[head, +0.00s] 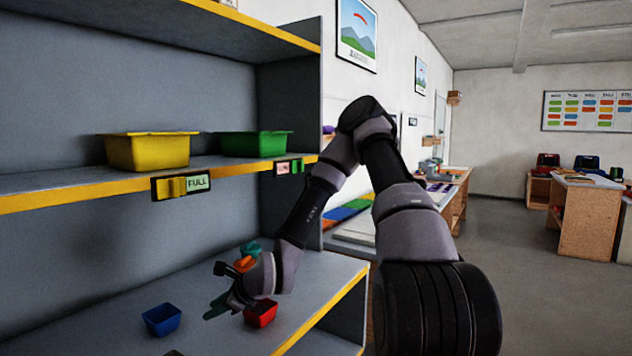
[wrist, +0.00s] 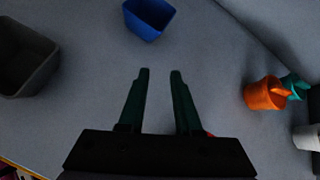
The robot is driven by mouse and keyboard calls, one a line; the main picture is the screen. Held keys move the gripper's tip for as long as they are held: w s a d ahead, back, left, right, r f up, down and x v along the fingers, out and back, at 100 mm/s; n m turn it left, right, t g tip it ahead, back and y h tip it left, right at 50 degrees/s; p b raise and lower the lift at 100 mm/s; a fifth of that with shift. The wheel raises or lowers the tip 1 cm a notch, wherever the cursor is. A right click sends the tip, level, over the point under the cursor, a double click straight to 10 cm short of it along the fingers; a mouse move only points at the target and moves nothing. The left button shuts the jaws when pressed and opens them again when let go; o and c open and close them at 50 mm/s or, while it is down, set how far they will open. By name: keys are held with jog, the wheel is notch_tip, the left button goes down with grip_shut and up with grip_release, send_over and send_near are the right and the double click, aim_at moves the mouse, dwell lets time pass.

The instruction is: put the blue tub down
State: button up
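The blue tub (head: 161,319) stands upright and looks empty on the lower shelf (head: 215,340), left of my gripper. It also shows at the top of the wrist view (wrist: 149,19), beyond the fingertips and apart from them. My gripper (head: 214,308) is low over the shelf. In the wrist view its two dark green fingers (wrist: 160,72) are spread, with only bare grey shelf between them. Nothing is held.
A red tub (head: 261,315) is close beside my gripper. An orange watering can (wrist: 264,94) and a teal item (wrist: 295,85) stand right in the wrist view; a dark grey tub (wrist: 25,58) stands left. Yellow (head: 150,151) and green (head: 255,144) tubs sit on the shelf above.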

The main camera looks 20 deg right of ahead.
jog(key=d+r+n+h, duration=0.1)
jog(key=d+r+n, duration=0.1)
jog(key=d+r+n+h, duration=0.1)
jog(key=d+r+n, duration=0.1)
jog(key=d+n, duration=0.1)
jog(key=d+r+n+g+h, duration=0.1)
jog(key=d+r+n, duration=0.1)
jog(key=d, duration=0.1)
jog(key=shift+d+n, duration=0.2)
jog(key=shift+n, duration=0.1)
jog(key=s+d+r+n+h, duration=0.1)
jog(key=s+d+r+n, duration=0.1)
jog(key=r, duration=0.4)
jog(key=s+d+r+n+h, duration=0.1)
jog(key=s+d+r+n, duration=0.2)
jog(key=r, duration=0.4)
jog(key=s+d+r+n+h, duration=0.1)
jog(key=s+d+r+n, duration=0.1)
jog(key=r, duration=0.5)
jog(key=shift+s+d+r+n, duration=0.15)
jog(key=shift+s+d+n, duration=0.15)
jog(key=shift+s+d, duration=0.75)
jog(key=shift+o, duration=0.5)
jog(key=s+d+r+n+y, duration=0.1)
jog(key=s+d+r+n, duration=0.1)
jog(key=s+r, duration=0.6)
jog(key=s+n, duration=0.1)
jog(key=s, duration=0.2)
jog(key=shift+n, duration=0.3)
